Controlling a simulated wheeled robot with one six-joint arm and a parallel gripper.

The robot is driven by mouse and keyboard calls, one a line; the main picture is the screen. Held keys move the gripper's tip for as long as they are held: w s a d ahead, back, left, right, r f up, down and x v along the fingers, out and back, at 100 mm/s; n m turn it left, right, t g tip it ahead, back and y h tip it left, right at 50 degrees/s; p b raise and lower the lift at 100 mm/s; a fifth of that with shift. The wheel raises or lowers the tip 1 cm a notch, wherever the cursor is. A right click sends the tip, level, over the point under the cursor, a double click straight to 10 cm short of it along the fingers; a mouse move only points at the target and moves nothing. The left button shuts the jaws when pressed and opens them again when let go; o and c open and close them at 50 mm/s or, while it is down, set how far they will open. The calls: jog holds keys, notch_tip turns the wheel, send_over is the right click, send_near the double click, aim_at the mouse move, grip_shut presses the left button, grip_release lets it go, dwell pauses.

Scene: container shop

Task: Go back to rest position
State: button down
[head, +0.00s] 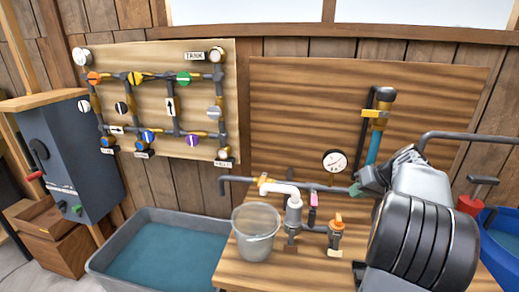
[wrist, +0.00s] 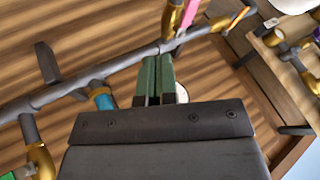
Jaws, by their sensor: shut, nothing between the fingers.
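My gripper (head: 362,187) is at the right of the head view, in front of the wooden panel, with its green fingertips close to the pipe run. In the wrist view its two green fingers (wrist: 153,80) are together with nothing between them. My dark arm covers the lower right of the head view. A grey pipe (wrist: 95,75) runs just beyond the fingers in the wrist view; I cannot tell whether they touch it.
A round gauge (head: 335,161) and upright pipe with yellow valve (head: 375,113) are near my gripper. A clear bucket (head: 256,238) stands on the wooden bench (head: 280,272) beside valves. A grey water tub (head: 125,217), valve board (head: 150,80) and blue tub (head: 500,250) are around.

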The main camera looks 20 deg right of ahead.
jog(key=s+a+n+g+h+p, duration=0.1)
jog(key=s+a+n+g+p, duration=0.15)
jog(key=a, duration=1.85)
jog(key=s+a+f+n+h, duration=0.1)
jog(key=s+a+f, duration=0.3)
jog(key=s+a, duration=0.5)
jog(key=shift+s+a+h, duration=0.25)
jog(key=shift+a+h, duration=0.1)
jog(key=shift+h, duration=0.35)
jog(key=shift+d+g, duration=0.1)
jog(key=shift+g, duration=0.15)
